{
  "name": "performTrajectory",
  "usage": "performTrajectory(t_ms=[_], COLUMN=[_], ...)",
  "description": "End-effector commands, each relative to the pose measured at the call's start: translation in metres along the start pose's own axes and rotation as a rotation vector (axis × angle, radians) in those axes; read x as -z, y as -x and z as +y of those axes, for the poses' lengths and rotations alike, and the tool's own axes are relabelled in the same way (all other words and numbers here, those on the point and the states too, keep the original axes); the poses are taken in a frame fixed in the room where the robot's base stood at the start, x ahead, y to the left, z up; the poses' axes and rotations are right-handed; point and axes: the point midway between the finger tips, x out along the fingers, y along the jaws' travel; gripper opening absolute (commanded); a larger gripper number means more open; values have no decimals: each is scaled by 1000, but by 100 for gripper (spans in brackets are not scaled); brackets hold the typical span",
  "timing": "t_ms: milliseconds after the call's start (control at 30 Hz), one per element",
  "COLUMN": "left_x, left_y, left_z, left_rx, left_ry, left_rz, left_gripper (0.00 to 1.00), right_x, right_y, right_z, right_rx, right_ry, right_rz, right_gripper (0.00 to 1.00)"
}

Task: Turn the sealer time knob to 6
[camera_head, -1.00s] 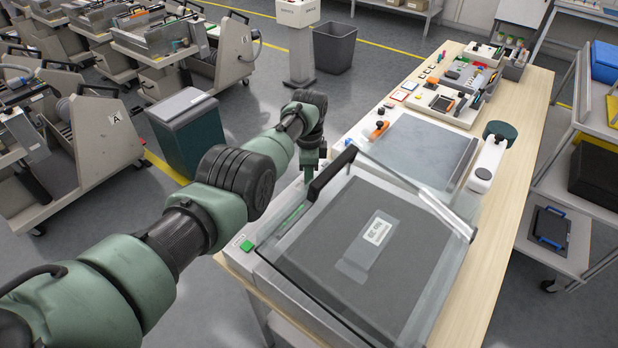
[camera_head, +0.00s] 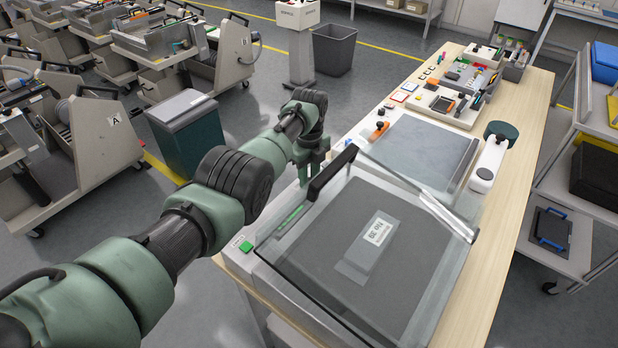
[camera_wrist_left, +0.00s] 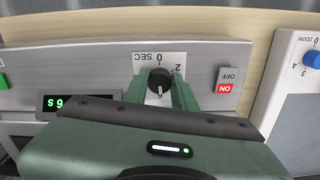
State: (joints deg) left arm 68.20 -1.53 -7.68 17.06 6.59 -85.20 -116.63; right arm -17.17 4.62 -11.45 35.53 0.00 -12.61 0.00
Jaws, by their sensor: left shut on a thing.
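The sealer (camera_head: 262,262) stands on the bench with its clear lid and black handle (camera_head: 331,172) over a dark bed. The time knob (camera_wrist_left: 158,79), black with a pale pointer line, is on its front panel in the left wrist view. My left gripper (camera_wrist_left: 160,90) is shut on the knob, one green finger on each side. In the head view my left gripper (camera_head: 308,172) points down behind the lid handle, and the knob is hidden. The scale around the knob shows upside down, partly covered. The display (camera_wrist_left: 68,103) shows green upside-down characters, perhaps 6 s. My right gripper is not in view.
A red and grey ON/OFF switch (camera_wrist_left: 226,82) sits right of the knob. A neighbouring panel with a blue zoom knob (camera_wrist_left: 312,59) is farther right. A labelled pouch (camera_head: 370,245) lies under the lid. A dark bin (camera_head: 188,130) stands left of the bench.

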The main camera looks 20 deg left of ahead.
Motion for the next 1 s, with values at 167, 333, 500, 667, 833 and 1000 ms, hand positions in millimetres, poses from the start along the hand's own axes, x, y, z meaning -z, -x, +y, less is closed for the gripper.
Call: performTrajectory(t_ms=[167,333,500,667,833,1000], left_x=[-1,-1,-1,-1,-1,-1], left_y=[3,3,4,4,3,2], left_z=[-2,-2,-3,-3,-2,-1], left_rx=[8,8,8,8,7,4], left_ry=[-55,-78,-82,-81,-81,-81], left_rz=[-4,-5,-5,-5,-4,-2], left_gripper=[0,0,0,0,48,48], right_x=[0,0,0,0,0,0], right_y=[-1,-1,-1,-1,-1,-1], right_z=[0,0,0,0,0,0], right_rx=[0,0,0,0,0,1], right_ry=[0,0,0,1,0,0], right_rz=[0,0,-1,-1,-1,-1], right_gripper=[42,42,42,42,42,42])
